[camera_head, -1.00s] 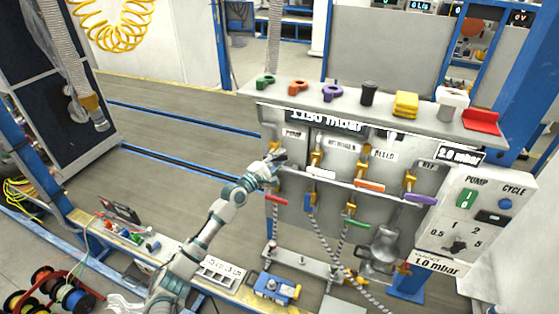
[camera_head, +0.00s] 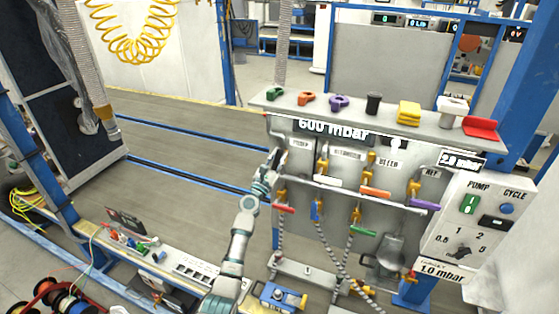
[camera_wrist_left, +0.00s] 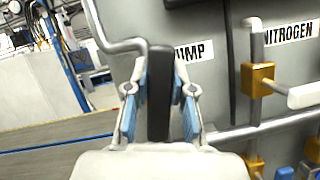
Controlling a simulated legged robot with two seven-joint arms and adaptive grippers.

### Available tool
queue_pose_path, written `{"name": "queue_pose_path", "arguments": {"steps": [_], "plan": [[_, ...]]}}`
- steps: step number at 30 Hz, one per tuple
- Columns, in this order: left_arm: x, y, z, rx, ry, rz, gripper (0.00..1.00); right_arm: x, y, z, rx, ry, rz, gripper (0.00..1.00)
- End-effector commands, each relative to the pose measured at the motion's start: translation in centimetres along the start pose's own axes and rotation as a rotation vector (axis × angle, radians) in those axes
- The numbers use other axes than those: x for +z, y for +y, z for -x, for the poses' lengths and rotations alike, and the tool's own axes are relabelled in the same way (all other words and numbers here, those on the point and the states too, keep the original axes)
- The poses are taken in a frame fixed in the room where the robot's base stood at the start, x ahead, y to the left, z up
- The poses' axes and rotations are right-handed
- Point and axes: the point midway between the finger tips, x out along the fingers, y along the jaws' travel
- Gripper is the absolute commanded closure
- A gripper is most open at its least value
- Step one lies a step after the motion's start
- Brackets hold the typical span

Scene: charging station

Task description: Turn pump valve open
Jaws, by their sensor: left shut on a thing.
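The pump valve's black handle (camera_wrist_left: 158,95) stands upright in the left wrist view, in front of the panel's PUMP label (camera_wrist_left: 194,52). The two fingers of my left gripper (camera_wrist_left: 159,112) are on either side of the handle and shut on it. In the head view my left gripper (camera_head: 268,174) is at the left edge of the valve panel, just below and left of its PUMP label (camera_head: 300,143). The handle is mostly hidden there by the gripper. My right gripper is not in view.
The panel display (camera_head: 333,131) reads 600 mbar. Other valves with white, orange and purple handles (camera_head: 424,206) sit to the right. A control box (camera_head: 470,235) stands at the far right. A shelf (camera_head: 360,112) with coloured parts tops the panel. Open floor lies left.

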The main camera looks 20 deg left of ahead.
Motion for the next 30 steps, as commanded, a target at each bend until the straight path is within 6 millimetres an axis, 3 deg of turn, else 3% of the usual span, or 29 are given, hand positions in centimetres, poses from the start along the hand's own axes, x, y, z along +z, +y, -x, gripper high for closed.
{"name": "queue_pose_path", "arguments": {"steps": [12, 30], "plan": [[-0.1, 1.3, 0.1, 0.089, 0.001, 0.215, 1.00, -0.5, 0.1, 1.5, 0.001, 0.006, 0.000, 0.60], [-0.1, 1.8, 0.1, 0.111, -0.002, 0.256, 1.00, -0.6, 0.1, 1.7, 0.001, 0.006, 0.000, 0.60]]}}
